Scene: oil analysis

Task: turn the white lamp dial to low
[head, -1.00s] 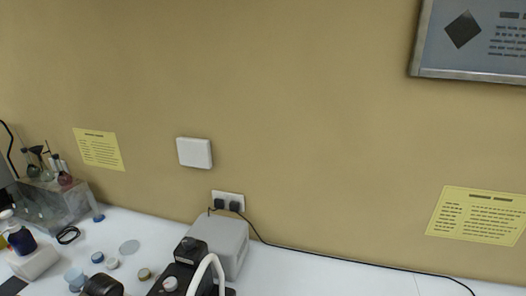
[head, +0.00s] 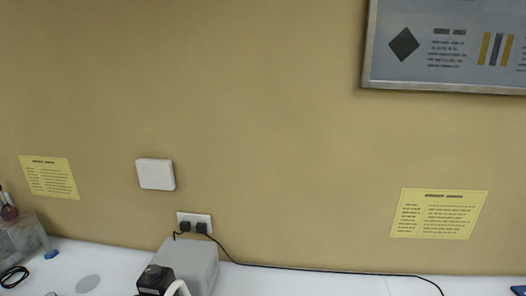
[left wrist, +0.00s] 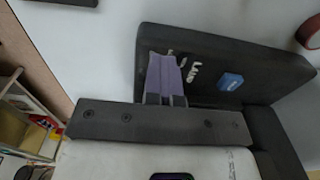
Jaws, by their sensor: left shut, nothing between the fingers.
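I cannot make out the white lamp dial in either current view. In the head view, a black device (head: 154,280) with a knob on top is cut off by the bottom edge. A white curved tube (head: 178,288) shows beside it. My left gripper (left wrist: 167,60) shows in the left wrist view, its fingers together with nothing between them, in front of a dark tray (left wrist: 210,50). It is not in the head view. My right gripper is in no view.
A grey box (head: 195,262) stands by the wall below a socket (head: 194,222) with a black cable (head: 300,269). A glass container (head: 22,235) stands at the left. The white bench right of the box looks mostly clear. A blue piece (left wrist: 230,81) lies on the tray.

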